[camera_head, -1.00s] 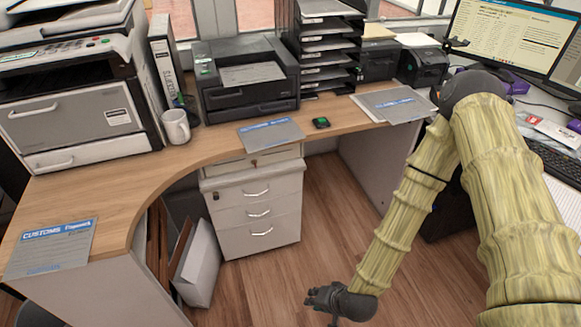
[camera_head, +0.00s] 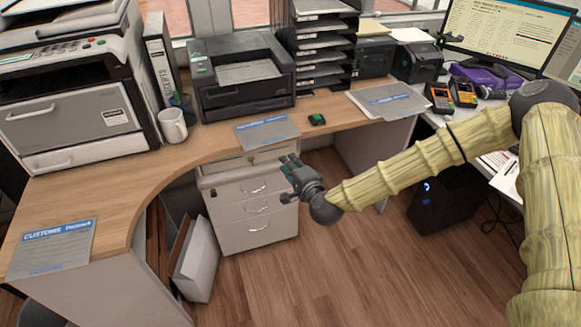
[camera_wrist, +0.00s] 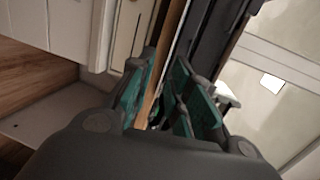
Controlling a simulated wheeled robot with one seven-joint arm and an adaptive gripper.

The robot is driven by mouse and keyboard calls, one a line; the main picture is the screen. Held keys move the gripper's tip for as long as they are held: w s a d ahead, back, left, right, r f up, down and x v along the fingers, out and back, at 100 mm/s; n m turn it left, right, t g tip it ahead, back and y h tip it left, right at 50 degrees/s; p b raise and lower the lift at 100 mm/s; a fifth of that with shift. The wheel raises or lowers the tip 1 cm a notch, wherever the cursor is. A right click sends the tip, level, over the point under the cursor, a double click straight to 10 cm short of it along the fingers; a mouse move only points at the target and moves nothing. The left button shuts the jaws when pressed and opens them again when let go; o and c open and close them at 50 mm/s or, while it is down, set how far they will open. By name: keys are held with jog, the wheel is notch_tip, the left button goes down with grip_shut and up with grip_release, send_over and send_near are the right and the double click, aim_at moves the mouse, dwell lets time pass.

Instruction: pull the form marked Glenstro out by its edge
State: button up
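Three grey forms with blue headers lie on the wooden desk in the head view. One form (camera_head: 52,248), headed CUSTOMS, lies at the desk's front left edge. A second form (camera_head: 267,132) lies at the inner edge in the middle. A third form (camera_head: 395,103) lies at the right, on pale papers. I cannot read the name Glenstro on any of them. My gripper (camera_head: 287,178) is in front of the drawer unit, below the middle form in the picture and apart from it. In the wrist view my gripper (camera_wrist: 165,92) is open, with green pads and nothing held.
A small black and green object (camera_head: 317,119) lies beside the middle form. A mug (camera_head: 172,126), a printer (camera_head: 240,85) and a paper tray stack (camera_head: 325,45) stand behind. The drawer unit (camera_head: 252,212) is under the desk. The floor in front is largely free.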

aim_at(274, 142)
jog(key=shift+r+b+x, duration=0.35)
jog(key=shift+x, duration=1.5)
jog(key=shift+r+b+x, duration=0.3)
jog(key=shift+r+x, duration=0.05)
jog(key=shift+x, duration=1.5)
jog(key=shift+r+b+x, duration=0.35)
jog(key=shift+r+x, duration=0.05)
jog(key=shift+x, duration=1.45)
jog(key=shift+w+a, duration=0.15)
jog(key=shift+w, duration=0.05)
jog(key=shift+c, duration=0.2)
grip_shut()
